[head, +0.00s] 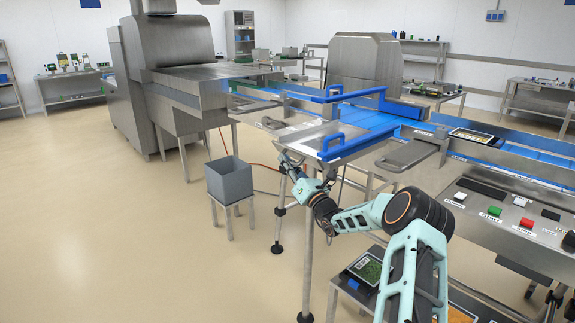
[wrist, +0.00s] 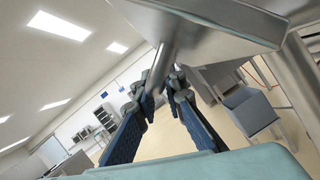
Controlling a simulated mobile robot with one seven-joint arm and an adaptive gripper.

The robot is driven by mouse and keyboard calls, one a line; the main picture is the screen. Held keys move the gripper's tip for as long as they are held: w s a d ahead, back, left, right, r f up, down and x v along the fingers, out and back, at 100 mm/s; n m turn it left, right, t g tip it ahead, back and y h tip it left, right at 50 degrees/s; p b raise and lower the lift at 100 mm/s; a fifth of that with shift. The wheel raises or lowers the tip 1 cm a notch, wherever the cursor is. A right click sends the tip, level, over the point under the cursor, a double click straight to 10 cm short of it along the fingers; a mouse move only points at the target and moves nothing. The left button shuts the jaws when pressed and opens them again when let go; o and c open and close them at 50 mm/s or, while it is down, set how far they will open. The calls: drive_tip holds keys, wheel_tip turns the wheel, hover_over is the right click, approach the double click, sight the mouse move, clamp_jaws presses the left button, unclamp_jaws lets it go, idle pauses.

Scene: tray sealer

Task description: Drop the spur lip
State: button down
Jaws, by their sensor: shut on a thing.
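The steel spur (head: 300,134) with blue rails (head: 345,146) juts from the blue conveyor toward me in the head view. My gripper (head: 287,160) is at its near left end, just below the edge. In the wrist view my gripper (wrist: 164,86) has its dark fingers on either side of a round steel bar (wrist: 160,68) and is shut on it. The bar runs up to the underside of a steel plate (wrist: 205,22), which looks like the spur's lip. The lip's hinge and its exact tilt are hidden.
A grey open bin (head: 229,182) stands on a small stool left of the spur; it shows in the wrist view too (wrist: 250,112). A button panel (head: 510,215) is at the right. A low shelf with a green pack (head: 368,268) is below my arm. Floor at left is clear.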

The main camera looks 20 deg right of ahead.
drive_tip(key=f+n+g+y+b, duration=0.1)
drive_tip(key=n+y+b, duration=0.1)
drive_tip(key=n, duration=0.3)
drive_tip(key=d+f+n+g+y+b, duration=0.1)
drive_tip(key=f+n+y+b, duration=0.1)
drive_tip(key=n+b, duration=0.3)
drive_tip(key=f+n+g+y+b, duration=0.1)
drive_tip(key=f+n+y+b, duration=0.1)
drive_tip(key=n, duration=0.4)
drive_tip(key=shift+w+d+y+b, duration=0.3)
drive_tip(key=shift+y+b, duration=0.1)
drive_tip(key=shift+b, duration=0.25)
drive_tip(key=c, duration=2.3)
unclamp_jaws()
drive_tip(key=shift+d, duration=0.1)
drive_tip(key=v, duration=1.2)
drive_tip(key=shift+r, duration=0.15)
